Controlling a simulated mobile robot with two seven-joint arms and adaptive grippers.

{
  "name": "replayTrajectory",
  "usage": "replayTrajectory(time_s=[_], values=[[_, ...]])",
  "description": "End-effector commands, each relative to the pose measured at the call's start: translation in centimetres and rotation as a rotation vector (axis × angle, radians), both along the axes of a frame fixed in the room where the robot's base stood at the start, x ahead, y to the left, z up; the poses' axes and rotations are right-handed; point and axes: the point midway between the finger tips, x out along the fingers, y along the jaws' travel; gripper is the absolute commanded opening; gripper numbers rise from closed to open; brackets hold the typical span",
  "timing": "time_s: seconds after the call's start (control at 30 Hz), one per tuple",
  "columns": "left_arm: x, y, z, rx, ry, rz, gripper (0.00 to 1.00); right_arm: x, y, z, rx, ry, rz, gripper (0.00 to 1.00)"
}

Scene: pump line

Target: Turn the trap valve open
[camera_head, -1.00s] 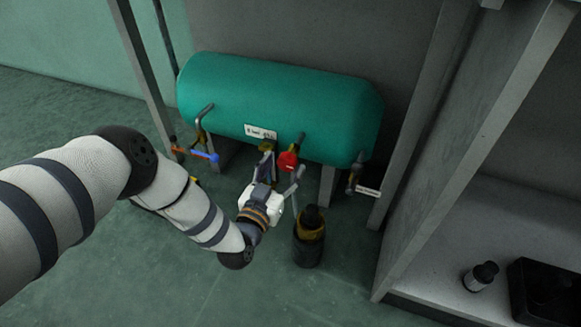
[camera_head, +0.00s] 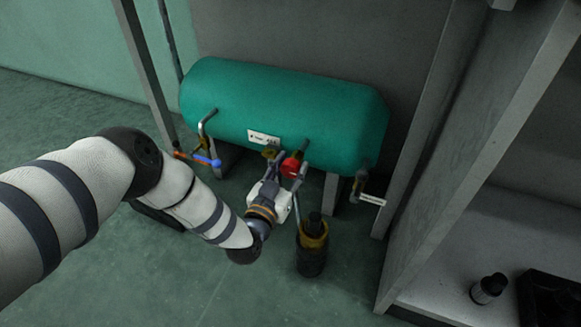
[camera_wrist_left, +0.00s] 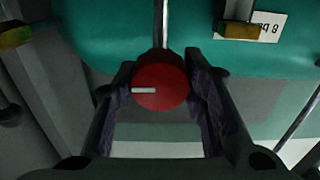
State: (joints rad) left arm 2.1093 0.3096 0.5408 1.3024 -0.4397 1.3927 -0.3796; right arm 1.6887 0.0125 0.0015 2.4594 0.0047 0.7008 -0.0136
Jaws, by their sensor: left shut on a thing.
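A red round valve knob (camera_head: 290,167) hangs on a stem under the front of the green tank (camera_head: 300,105). In the left wrist view the knob (camera_wrist_left: 161,88) sits between the two fingers, with its white mark pointing left. My left gripper (camera_head: 284,170) is shut on this knob, one finger on each side. No readable label tells which valve is the trap valve. My right gripper is not in view.
A blue-handled valve (camera_head: 207,160) is left of the knob, and a lever valve with a white tag (camera_head: 372,199) is at right. A dark bottle-like container (camera_head: 311,252) stands on the floor near my gripper. Grey posts and a shelf (camera_head: 455,255) are at right.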

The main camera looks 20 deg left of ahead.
Motion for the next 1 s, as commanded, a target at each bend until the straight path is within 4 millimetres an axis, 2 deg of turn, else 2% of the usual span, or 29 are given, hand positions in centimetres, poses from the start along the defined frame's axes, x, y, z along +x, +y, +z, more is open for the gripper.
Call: replayTrajectory(time_s=[0.27, 1.0], values=[[-0.05, 0.01, -0.06, -0.154, 0.007, 0.000, 0.10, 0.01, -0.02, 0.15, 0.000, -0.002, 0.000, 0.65], [-0.08, 0.06, -0.24, -0.852, 0.033, 0.000, 0.10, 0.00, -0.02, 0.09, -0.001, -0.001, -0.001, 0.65]])
